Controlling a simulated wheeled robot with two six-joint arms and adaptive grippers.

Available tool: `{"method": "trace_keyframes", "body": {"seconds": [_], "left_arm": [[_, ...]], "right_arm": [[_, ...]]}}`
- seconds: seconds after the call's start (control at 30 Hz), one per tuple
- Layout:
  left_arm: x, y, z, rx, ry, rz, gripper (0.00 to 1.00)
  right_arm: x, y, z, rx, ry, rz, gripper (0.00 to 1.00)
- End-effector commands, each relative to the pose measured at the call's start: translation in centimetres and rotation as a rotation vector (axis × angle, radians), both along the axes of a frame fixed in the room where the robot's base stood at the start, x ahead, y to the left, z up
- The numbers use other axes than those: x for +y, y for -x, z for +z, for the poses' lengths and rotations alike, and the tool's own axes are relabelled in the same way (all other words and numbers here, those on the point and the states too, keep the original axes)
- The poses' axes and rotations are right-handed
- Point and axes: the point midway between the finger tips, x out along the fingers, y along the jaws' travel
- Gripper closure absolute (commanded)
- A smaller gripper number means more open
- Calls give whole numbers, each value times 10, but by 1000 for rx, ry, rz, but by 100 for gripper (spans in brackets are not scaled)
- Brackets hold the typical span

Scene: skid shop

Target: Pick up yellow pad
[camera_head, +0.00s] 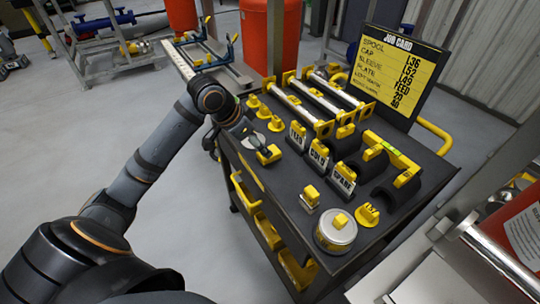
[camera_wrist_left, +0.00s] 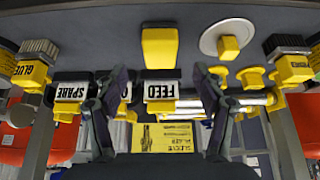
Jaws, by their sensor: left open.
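The yellow pad (camera_head: 269,154) lies on the near-left part of the dark cart top (camera_head: 290,185). In the left wrist view a plain yellow block (camera_wrist_left: 160,48), which looks like the same pad, shows centred beyond the fingertips. My left gripper (camera_head: 247,136) is over the cart's left edge, close beside the pad. In the left wrist view its two fingers (camera_wrist_left: 160,78) are spread wide with nothing held between them. Whether a finger touches the pad cannot be told. My right gripper is not in view.
Label stands FEED (camera_head: 297,135), COLD (camera_head: 318,155) and SPARE (camera_head: 342,180) stand right of the pad. A grey disc with a yellow knob (camera_wrist_left: 228,45) lies beside it. Yellow knobs (camera_head: 264,112), metal rods, a round tin (camera_head: 336,232) and a job card (camera_head: 397,72) crowd the cart.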

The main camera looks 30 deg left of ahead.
Motion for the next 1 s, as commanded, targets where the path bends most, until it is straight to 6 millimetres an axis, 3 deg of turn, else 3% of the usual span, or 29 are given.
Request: {"method": "trace_keyframes", "body": {"seconds": [0.1,0.3,0.6,0.9,1.0], "left_arm": [[-4,-5,-11,2,3,-1,30],[-5,-7,-15,1,0,1,30],[-17,-28,-53,3,4,1,30],[-18,-31,-58,2,-2,0,30],[-18,-31,-57,1,-2,0,44]], "right_arm": [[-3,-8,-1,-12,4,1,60],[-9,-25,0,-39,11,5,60],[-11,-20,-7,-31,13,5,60],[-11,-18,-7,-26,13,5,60],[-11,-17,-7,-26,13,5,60]]}}
